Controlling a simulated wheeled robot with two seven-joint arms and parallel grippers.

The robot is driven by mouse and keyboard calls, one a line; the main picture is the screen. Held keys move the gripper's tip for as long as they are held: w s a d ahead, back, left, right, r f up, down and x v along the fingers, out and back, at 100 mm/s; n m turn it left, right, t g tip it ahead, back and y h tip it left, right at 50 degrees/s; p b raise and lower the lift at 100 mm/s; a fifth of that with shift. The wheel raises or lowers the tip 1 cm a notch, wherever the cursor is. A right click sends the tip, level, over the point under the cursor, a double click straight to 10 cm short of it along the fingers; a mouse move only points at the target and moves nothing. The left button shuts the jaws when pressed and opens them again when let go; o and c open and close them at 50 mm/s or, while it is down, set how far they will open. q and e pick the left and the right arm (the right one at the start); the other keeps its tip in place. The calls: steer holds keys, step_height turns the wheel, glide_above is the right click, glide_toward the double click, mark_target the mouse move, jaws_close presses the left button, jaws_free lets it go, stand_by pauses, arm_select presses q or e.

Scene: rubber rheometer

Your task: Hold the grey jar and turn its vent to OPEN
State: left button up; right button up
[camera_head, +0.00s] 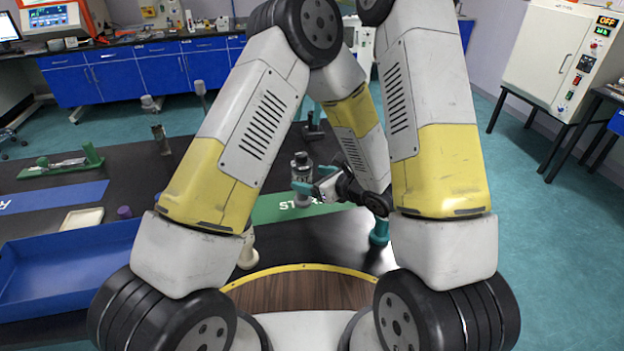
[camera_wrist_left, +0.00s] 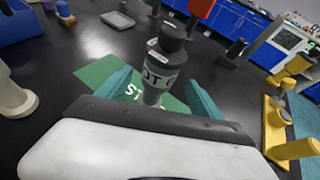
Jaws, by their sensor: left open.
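The grey jar (camera_head: 302,172) stands upright on a green mat (camera_head: 270,210) with white lettering, near the middle of the black table. In the left wrist view the jar (camera_wrist_left: 157,85) has a dark lid (camera_wrist_left: 172,38) and a pale band with dark letters, only partly readable. The vent's setting is too small to tell. My left gripper (camera_head: 312,180) is open beside the jar, its teal fingers pointing towards it. In the left wrist view the jar appears between the two fingers (camera_wrist_left: 160,92), with gaps showing. My right gripper cannot be made out.
A blue tray (camera_head: 60,278) fills the near left, with a white dish (camera_head: 82,218) and a purple-topped item (camera_head: 124,212) behind it. A cream post (camera_head: 248,252) and teal object (camera_head: 379,232) stand nearer me. Yellow equipment (camera_wrist_left: 292,148) shows in the wrist view.

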arm_select(q)
steer(key=shift+w+a+f+m+t, duration=0.3)
steer(key=shift+w+a+f, duration=0.05)
steer(key=shift+w+a, duration=0.05)
steer(key=x, duration=0.6)
steer(key=shift+w+a+f, duration=0.15)
steer(key=shift+w+a, duration=0.1)
steer(key=shift+c, duration=0.3)
